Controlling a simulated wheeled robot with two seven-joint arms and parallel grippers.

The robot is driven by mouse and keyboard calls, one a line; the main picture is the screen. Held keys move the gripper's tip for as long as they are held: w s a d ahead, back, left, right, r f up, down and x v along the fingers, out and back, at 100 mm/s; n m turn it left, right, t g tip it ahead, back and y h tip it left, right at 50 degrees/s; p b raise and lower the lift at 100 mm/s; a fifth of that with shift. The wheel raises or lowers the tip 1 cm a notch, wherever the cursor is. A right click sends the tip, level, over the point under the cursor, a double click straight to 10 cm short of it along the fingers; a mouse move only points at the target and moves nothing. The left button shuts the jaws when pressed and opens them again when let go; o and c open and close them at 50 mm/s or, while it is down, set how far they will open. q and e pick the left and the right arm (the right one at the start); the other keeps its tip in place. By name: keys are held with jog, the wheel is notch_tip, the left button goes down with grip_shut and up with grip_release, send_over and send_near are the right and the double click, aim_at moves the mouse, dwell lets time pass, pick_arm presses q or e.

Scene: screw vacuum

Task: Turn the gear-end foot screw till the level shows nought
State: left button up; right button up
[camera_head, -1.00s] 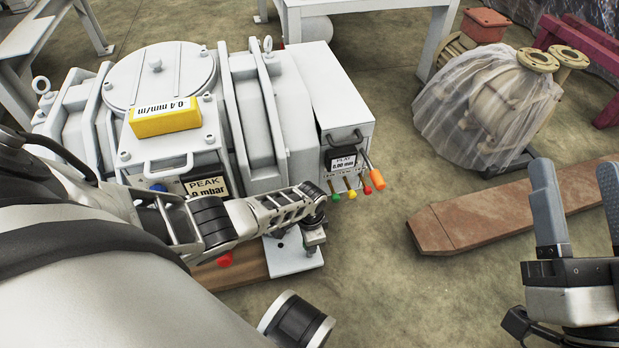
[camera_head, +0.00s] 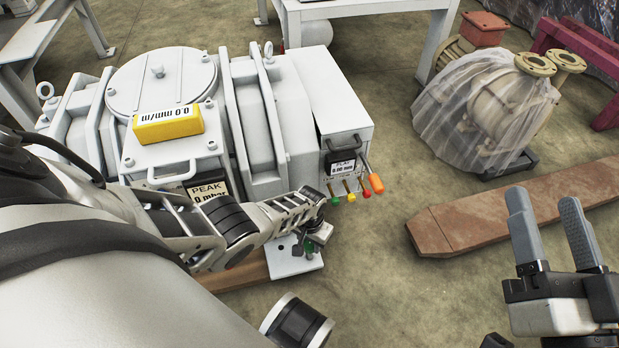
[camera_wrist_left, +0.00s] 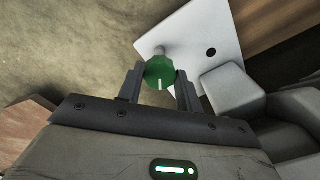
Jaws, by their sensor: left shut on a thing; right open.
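The grey vacuum machine (camera_head: 275,125) stands at the left, with a yellow level (camera_head: 168,126) on top. The level's display reads 0.0 mm/m. My left gripper (camera_head: 312,222) is low at the machine's near right corner, over a white foot plate (camera_head: 285,268). In the left wrist view it is shut on the green knob of the foot screw (camera_wrist_left: 160,72), one finger on each side. The knob has a white mark pointing toward the gripper's palm. The plate (camera_wrist_left: 205,45) lies beneath it. My right gripper (camera_head: 547,235) is open and empty at the right.
A rusty beam (camera_head: 480,215) lies on the floor at right. A wrapped pump (camera_head: 485,100) stands behind it. Floor between machine and beam is clear.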

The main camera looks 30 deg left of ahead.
dwell(0.4)
pick_arm(q)
jog(key=o, duration=1)
